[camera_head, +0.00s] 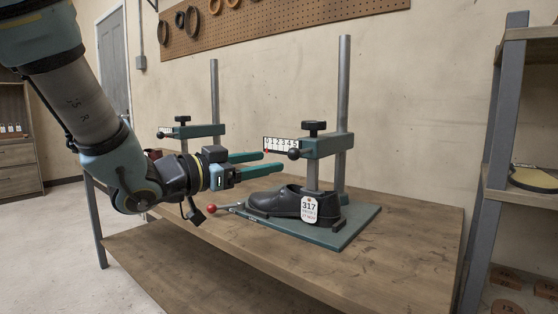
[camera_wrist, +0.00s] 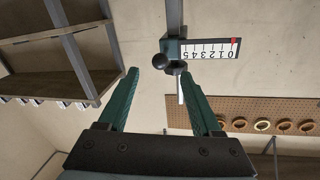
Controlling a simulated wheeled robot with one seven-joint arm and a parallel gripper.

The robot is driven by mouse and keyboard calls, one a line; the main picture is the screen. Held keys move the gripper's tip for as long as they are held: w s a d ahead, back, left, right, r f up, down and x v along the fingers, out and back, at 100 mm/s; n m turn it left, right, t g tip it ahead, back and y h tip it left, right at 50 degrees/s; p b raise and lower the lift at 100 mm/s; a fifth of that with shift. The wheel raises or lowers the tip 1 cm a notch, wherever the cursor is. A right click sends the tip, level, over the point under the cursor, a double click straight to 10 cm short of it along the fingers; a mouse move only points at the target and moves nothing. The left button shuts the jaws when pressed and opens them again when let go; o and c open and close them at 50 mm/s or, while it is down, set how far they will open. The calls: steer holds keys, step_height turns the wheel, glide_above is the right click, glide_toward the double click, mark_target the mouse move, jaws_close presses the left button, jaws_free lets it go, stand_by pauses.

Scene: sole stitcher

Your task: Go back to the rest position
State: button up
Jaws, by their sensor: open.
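My gripper (camera_head: 272,163) is open, with its two green fingers apart and nothing between them. In the head view it reaches in from the left over the wooden bench, above and to the left of a black shoe (camera_head: 278,202). The shoe sits on the green base plate (camera_head: 342,236) of a stand and carries a white tag (camera_head: 309,209) reading 317. In the wrist view the gripper (camera_wrist: 163,80) points toward a numbered scale (camera_wrist: 209,49) and a black ball knob (camera_wrist: 160,61), with a red mark at the scale's 0 end.
The stand's clamp head (camera_head: 325,146) and post (camera_head: 343,110) rise just right of the fingers. A red-knobbed lever (camera_head: 211,209) lies below the gripper. A second stand (camera_head: 197,131) is behind the arm. Shelving (camera_head: 497,150) is at the right. The bench front (camera_head: 300,262) is clear.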

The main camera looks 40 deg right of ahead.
steer(key=shift+s+a, duration=0.1)
steer(key=shift+a, duration=0.85)
steer(key=w+a+f+n+t+y, duration=0.3)
steer(key=w+a, duration=0.1)
steer(key=w, duration=0.2)
steer(key=w+a+f+n+t+y, duration=0.2)
steer(key=w+a+f+n+t, duration=0.1)
steer(key=w, duration=0.2)
steer(key=w+a+f+n+t+y, duration=0.1)
steer(key=w+a+f+n+y, duration=0.25)
steer(key=a, duration=0.35)
steer(key=w+a+f+n+y, duration=0.2)
steer(key=a+f+y, duration=0.3)
steer(key=a, duration=0.3)
steer(key=s+a+f+n+g+y, duration=0.25)
steer(key=s+a+f, duration=0.2)
steer(key=a, duration=0.25)
steer(key=s+a+f+n+g+y, duration=0.25)
steer(key=s+a+f+n, duration=0.2)
steer(key=a, duration=0.25)
step_height(320, 180, up, 19)
steer(key=s+g+p, duration=0.1)
steer(key=s+p, duration=0.1)
steer(key=p, duration=1.6)
steer(key=shift+a+f+g+h, duration=0.15)
steer(key=shift+a+g+h, duration=0.15)
steer(key=shift+h, duration=0.05)
